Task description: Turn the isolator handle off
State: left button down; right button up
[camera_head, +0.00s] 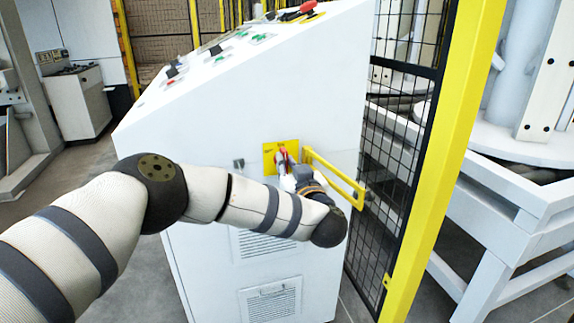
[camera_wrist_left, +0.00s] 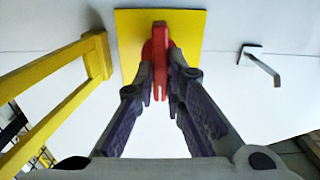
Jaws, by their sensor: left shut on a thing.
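The red isolator handle (camera_wrist_left: 160,62) stands out from a yellow square plate (camera_wrist_left: 190,27) on the side of a white cabinet. In the left wrist view my left gripper (camera_wrist_left: 161,80) is shut on the handle, with one finger on each side of it. In the head view the plate (camera_head: 270,160) shows on the cabinet's side, and the handle (camera_head: 283,153) is partly hidden by my left gripper (camera_head: 286,164). My right gripper is in neither view.
A yellow guard bar (camera_head: 335,178) juts from the white cabinet (camera_head: 215,140) right beside the plate. A small hooked metal handle (camera_wrist_left: 262,64) is on the other side. A black mesh fence with a yellow post (camera_head: 440,160) stands to the right. A red button (camera_head: 307,7) is on top.

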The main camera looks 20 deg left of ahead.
pick_arm(q)
jog(key=shift+s+a+f+n+p, duration=0.1)
jog(key=shift+f+n+p, duration=0.1)
jog(key=shift+n, duration=2.75)
jog(key=shift+s+a+f+n+p, duration=0.1)
jog(key=shift+n+p, duration=0.05)
jog(key=shift+n, duration=2.75)
jog(key=shift+a+f+n+p, duration=0.1)
jog(key=shift+f+n+p, duration=0.1)
jog(key=shift+n, duration=2.75)
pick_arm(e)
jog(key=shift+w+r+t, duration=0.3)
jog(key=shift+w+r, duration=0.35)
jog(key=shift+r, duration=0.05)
pick_arm(q)
jog(key=c, duration=1.7)
grip_release()
jog(key=shift+r, duration=0.1)
jog(key=shift+o, duration=0.2)
jog(key=shift+d, duration=0.1)
